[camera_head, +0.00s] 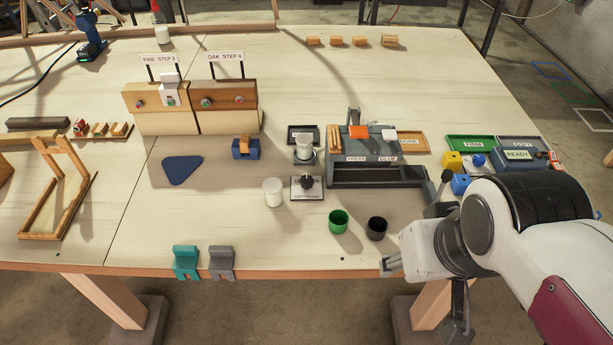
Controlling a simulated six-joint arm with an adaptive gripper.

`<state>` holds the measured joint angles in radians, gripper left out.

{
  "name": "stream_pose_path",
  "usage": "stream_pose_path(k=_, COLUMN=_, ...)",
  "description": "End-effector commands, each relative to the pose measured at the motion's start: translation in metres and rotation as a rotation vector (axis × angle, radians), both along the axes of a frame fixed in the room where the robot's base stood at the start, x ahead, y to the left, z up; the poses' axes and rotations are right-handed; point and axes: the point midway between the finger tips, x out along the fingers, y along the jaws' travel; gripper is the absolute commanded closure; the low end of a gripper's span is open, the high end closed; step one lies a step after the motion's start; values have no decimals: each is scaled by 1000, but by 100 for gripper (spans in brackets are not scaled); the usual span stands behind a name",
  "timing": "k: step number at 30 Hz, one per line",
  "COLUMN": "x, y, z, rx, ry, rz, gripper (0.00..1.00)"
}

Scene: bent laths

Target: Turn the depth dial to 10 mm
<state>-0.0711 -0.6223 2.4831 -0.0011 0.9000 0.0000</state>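A black dial knob (307,182) stands on a small pale plate (307,196) with a dark border, near the middle of the table. The plate carries small lettering, too small to read surely, and I cannot tell which value the knob points to. My gripper (392,265) is at the front right edge of the table, to the right of and nearer than the dial, well apart from it. It is seen from the side, partly hidden by my wrist, and its finger opening does not show clearly. I see nothing held in it.
A white cylinder (272,192) stands just left of the dial; a white-capped jar (304,150) is just behind it. Green (338,221) and black (377,228) cups stand between gripper and dial. A grey press (378,174) is behind right. Front-left of the dial is clear.

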Motion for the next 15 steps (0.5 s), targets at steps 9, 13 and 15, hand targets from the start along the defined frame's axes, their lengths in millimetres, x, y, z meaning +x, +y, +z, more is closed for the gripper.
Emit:
stream_pose_path(k=9, x=29, y=16, z=-14, rx=-30, ry=96, rz=74, gripper=61)
stream_pose_path(k=13, x=45, y=23, z=-20, rx=-43, ry=121, rz=94, gripper=61)
stream_pose_path(k=15, x=53, y=27, z=-23, rx=-49, ry=134, rz=100, gripper=61)
